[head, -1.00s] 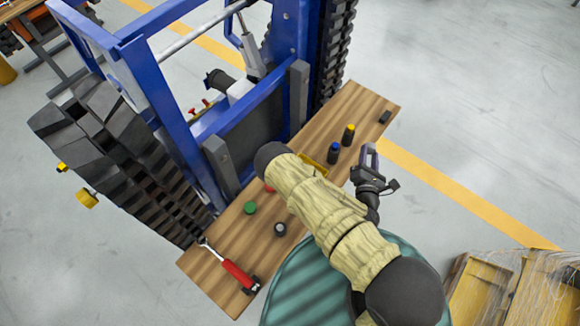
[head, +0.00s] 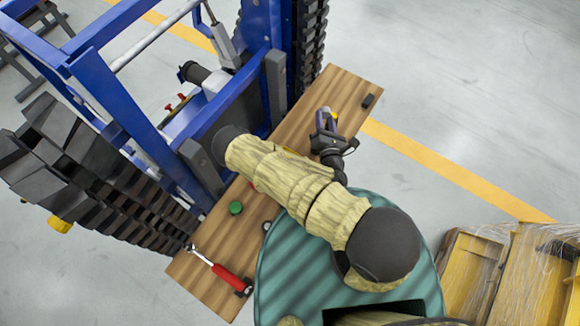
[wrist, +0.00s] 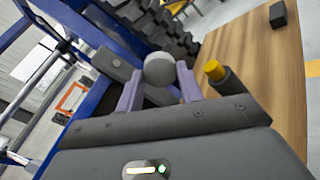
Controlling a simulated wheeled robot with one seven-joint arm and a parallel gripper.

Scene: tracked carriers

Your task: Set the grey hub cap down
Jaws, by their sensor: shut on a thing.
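The grey hub cap (wrist: 160,69) shows in the wrist view as a smooth rounded grey thing between the two purple-grey fingers. My gripper (wrist: 159,84) is shut on it. In the head view my gripper (head: 325,114) is over the far right part of the wooden bench top (head: 345,88). I cannot make out the hub cap there. The wrist view does not clearly show its height above the bench.
A yellow-capped dark bottle (wrist: 224,80) stands close right of the fingers. A black block (head: 367,101) lies near the bench's right end. A green cap (head: 235,208) and a red-handled wrench (head: 225,273) lie left. The blue tracked carrier (head: 112,88) borders the bench.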

